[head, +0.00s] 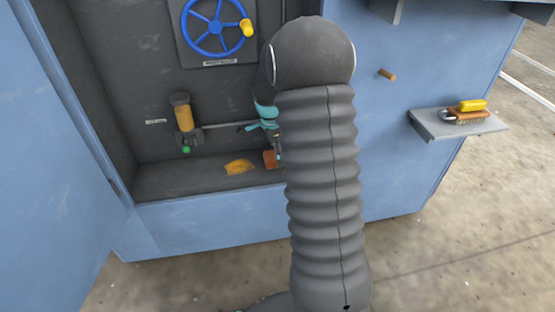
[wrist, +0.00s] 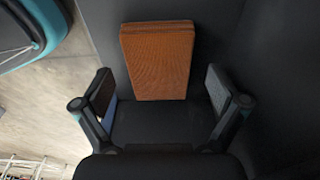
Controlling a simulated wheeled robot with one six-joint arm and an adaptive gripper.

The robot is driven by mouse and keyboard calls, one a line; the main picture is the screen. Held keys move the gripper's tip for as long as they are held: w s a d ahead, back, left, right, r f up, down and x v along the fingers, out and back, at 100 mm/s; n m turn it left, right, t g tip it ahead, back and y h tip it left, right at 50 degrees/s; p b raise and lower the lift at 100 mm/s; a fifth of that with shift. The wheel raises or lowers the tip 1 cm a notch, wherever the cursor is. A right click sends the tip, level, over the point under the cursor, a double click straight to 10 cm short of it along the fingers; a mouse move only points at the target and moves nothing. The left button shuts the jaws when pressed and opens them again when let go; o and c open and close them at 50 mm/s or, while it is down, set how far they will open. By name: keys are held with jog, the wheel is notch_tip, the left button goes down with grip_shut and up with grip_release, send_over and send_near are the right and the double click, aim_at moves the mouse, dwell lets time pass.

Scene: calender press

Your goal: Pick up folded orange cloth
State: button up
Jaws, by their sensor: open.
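The folded orange cloth (wrist: 158,60) shows in the wrist view as a flat-sided orange block with a woven texture, against a dark surface. It lies ahead of and between the two spread fingers of my gripper (wrist: 160,92), with gaps on both sides. My gripper is open and holds nothing. In the head view the cloth (head: 269,159) shows as a small orange-brown patch on the dark floor of the cabinet recess, partly hidden by my arm. My gripper is mostly hidden behind my arm there.
A crumpled yellow-orange item (head: 239,167) lies left of the cloth. A yellow cylinder (head: 184,117) and a blue handwheel (head: 216,27) are on the recess's back wall. An open blue door (head: 55,170) stands at left. A side shelf (head: 455,123) holds a brush.

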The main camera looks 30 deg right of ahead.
jog(key=shift+f, duration=0.2)
jog(key=c, duration=1.1)
jog(key=shift+c, duration=0.2)
jog(key=shift+s+r, duration=0.1)
jog(key=shift+s+r, duration=0.15)
jog(key=shift+r, duration=0.45)
notch_tip(320, 180, up, 6)
jog(key=shift+f+p, duration=0.1)
jog(key=shift+p, duration=0.45)
jog(key=s+a, duration=0.2)
jog(key=s, duration=0.7)
jog(key=s+a, duration=0.3)
jog(key=s, duration=0.6)
jog(key=shift+s+a, duration=0.25)
jog(key=shift+s, duration=0.15)
jog(key=shift+f, duration=0.1)
